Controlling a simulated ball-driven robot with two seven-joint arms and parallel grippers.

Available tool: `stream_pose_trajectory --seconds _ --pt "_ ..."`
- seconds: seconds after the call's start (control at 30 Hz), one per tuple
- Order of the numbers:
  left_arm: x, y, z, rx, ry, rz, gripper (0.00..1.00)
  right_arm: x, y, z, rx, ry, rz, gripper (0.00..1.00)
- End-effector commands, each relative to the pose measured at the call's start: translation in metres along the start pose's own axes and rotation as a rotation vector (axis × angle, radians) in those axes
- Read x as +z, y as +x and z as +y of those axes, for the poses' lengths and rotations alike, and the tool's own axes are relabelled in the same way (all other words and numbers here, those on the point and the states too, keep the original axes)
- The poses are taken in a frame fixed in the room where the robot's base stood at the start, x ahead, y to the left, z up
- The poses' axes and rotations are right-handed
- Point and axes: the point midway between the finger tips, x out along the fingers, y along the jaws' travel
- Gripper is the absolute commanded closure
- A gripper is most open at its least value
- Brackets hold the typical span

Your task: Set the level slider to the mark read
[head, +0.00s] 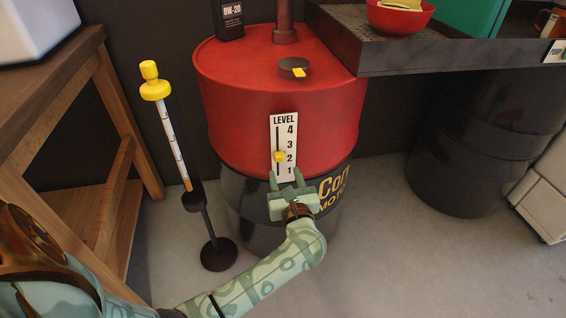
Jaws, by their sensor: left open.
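The white level scale (290,136) is on the front of a red and black drum (225,95), marked 1 to 4 from bottom to top. Its yellow slider (279,156) sits in the slot at about the 2 mark. My left gripper (287,175) is open and empty at the scale's lower end, its fingertips just below the slider and apart from it in the picture. A dipstick with a yellow handle (155,88) stands upright in a dark stand (218,253) left of the drum. Marks show on its white shaft (170,135); I cannot read their values.
A wooden bench (62,60) stands at the left. A dark metal tray (430,58) with a red bowl (400,17) juts out at the upper right, above a black drum (470,150). The drum top holds a dark bottle (230,20) and a round cap (293,67). Floor is clear at lower right.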

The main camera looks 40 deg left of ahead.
Motion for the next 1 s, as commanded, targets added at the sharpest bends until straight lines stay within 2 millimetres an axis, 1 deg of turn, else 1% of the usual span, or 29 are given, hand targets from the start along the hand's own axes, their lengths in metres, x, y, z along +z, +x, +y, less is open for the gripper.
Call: stream_pose_trajectory --seconds 0.03,0.1,0.2,0.3,0.43,0.7,0.73,0.77,0.8,0.87,0.9,1.0 --pt "-0.004 0.013 0.000 0.001 0.003 -0.002 0.55 0.001 0.004 0.001 0.001 -0.006 -0.006 0.59" --pt "-0.004 0.029 0.000 0.001 0.004 -0.002 0.55 0.001 0.007 0.003 0.004 -0.015 -0.014 0.59" --pt "-0.003 0.047 0.000 0.000 0.005 -0.001 0.55 0.000 0.009 0.006 0.008 -0.024 -0.019 0.59" --pt "-0.002 0.059 0.000 0.000 0.004 -0.001 0.55 -0.006 0.009 0.010 0.015 -0.035 -0.018 0.59" --pt "-0.001 0.067 0.000 0.000 0.004 -0.001 0.55 -0.009 0.008 0.012 0.019 -0.043 -0.018 0.59" --pt "0.000 0.069 0.000 0.000 0.002 -0.001 0.55 -0.009 0.008 0.013 0.020 -0.045 -0.019 0.59" --pt "0.000 0.069 0.000 0.000 0.002 -0.001 0.60 -0.009 0.008 0.013 0.020 -0.045 -0.019 0.59" --pt "0.000 0.069 0.000 0.000 0.002 -0.001 0.68 -0.009 0.008 0.012 0.020 -0.045 -0.019 0.59" --pt "0.000 0.069 0.000 0.000 0.003 -0.001 0.80 -0.009 0.008 0.012 0.020 -0.044 -0.019 0.59" --pt "0.000 0.069 0.000 0.000 0.003 -0.001 0.96 -0.009 0.008 0.012 0.020 -0.044 -0.019 0.59" --pt "0.000 0.069 0.000 0.000 0.003 -0.001 1.00 -0.009 0.008 0.012 0.020 -0.044 -0.018 0.59" --pt "0.000 0.068 0.000 0.000 0.003 0.000 1.00 -0.009 0.008 0.012 0.019 -0.044 -0.019 0.59"
